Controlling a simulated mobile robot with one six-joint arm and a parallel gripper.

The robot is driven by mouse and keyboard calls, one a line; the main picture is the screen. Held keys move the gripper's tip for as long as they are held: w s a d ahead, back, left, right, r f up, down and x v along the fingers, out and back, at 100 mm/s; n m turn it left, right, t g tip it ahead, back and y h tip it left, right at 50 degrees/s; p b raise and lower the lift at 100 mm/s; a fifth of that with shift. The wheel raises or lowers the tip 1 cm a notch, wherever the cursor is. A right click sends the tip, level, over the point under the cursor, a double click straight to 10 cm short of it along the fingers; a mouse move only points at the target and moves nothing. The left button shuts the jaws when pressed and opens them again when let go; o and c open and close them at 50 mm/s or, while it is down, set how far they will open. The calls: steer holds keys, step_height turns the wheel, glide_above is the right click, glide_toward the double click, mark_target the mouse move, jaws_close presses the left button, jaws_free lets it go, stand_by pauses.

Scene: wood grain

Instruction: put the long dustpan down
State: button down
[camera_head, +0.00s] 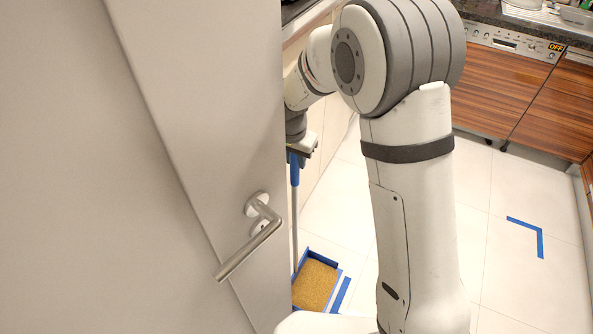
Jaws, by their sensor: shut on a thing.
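The long dustpan has a blue pan (335,261) with a yellowish-brown inside, low near the tiled floor, and a long upright handle with a blue upper part (294,170). My gripper (297,153) is shut on the top of the handle, just past the edge of the door. The door hides part of the handle and the left side of the pan. I cannot tell whether the pan touches the floor.
A grey door (215,150) with a metal lever handle (250,245) fills the left. Blue tape corners mark the floor, one beside the pan (341,294) and one at right (541,243). Wooden cabinets (495,90) stand at the back. The tiles at right are clear.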

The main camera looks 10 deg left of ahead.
mark_target(295, 171)
step_height(295, 171, down, 4)
steer(key=shift+f+b, duration=0.1)
steer(key=shift+b, duration=1)
steer(key=shift+w+a+f, duration=0.1)
steer(key=shift+a+f, duration=0.1)
steer(key=shift+f, duration=0.3)
steer(key=shift+r, duration=0.1)
steer(key=shift+f, duration=0.25)
steer(key=c, duration=1.2)
jaws_free()
steer(key=shift+d, duration=0.1)
steer(key=shift+o, duration=0.2)
steer(key=shift+r, duration=0.1)
